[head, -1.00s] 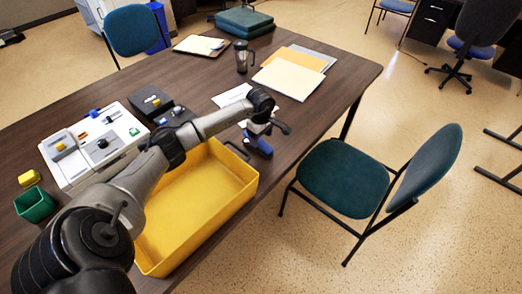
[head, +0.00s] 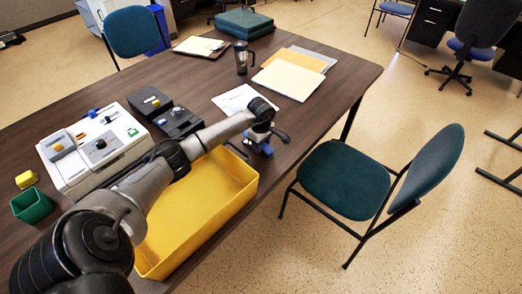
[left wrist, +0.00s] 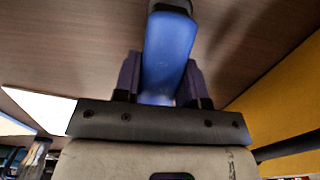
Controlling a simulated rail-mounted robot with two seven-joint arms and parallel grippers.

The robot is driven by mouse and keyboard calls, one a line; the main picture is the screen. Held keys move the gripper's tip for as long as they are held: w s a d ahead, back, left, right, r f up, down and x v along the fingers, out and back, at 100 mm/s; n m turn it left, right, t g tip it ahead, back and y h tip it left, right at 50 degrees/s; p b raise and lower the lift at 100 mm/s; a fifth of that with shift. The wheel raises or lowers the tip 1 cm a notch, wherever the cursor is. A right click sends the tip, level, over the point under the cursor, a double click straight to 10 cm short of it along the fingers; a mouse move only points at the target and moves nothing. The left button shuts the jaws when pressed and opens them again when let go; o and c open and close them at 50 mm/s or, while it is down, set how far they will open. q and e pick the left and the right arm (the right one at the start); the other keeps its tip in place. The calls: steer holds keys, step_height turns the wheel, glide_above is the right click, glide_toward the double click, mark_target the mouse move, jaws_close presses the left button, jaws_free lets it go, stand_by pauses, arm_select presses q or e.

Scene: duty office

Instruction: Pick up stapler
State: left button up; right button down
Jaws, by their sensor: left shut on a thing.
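The blue stapler (head: 264,150) is on the dark wooden table side, just right of the yellow tray, and is mostly covered by my left gripper (head: 259,140) in the head view. In the left wrist view the stapler (left wrist: 168,50) stands out as a long blue body between the two dark fingers of the left gripper (left wrist: 160,82). The fingers are shut on its sides. I cannot tell whether its underside touches the table. My right gripper is in neither view.
The yellow tray (head: 205,198) lies close left of the gripper. A white sheet (head: 232,98) and folders (head: 288,80) lie beyond it, with a dark mug (head: 242,58). A white box (head: 95,150) and black devices (head: 178,121) stand left. A teal chair (head: 345,180) is at right.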

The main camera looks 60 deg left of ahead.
arm_select(q)
steer(key=c, duration=0.5)
steer(key=shift+o, duration=0.2)
